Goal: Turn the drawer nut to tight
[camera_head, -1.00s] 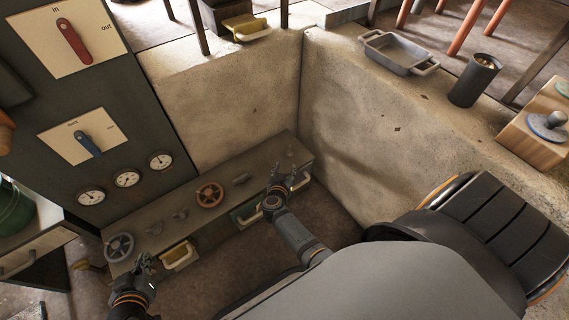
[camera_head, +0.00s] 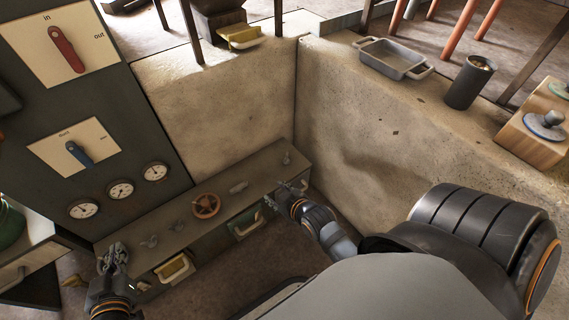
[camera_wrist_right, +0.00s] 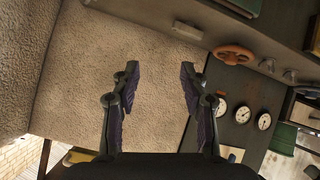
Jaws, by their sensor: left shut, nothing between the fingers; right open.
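I cannot tell which is the drawer nut. My right gripper (camera_head: 284,189) is at the bench's right front edge, near the far-right nut but apart from it. In the right wrist view its fingers (camera_wrist_right: 157,75) are spread and empty, with one grey nut (camera_wrist_right: 187,30) ahead. My left gripper (camera_head: 113,258) is shut and empty at the bench's left end, where it hides the grey wheel.
A yellow drawer (camera_head: 175,268) and a green drawer (camera_head: 245,224) are in the bench front. A dark panel with gauges (camera_head: 120,189) and two levers stands behind at left. Concrete walls (camera_head: 350,130) close off the back and right. The floor before the bench is partly clear.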

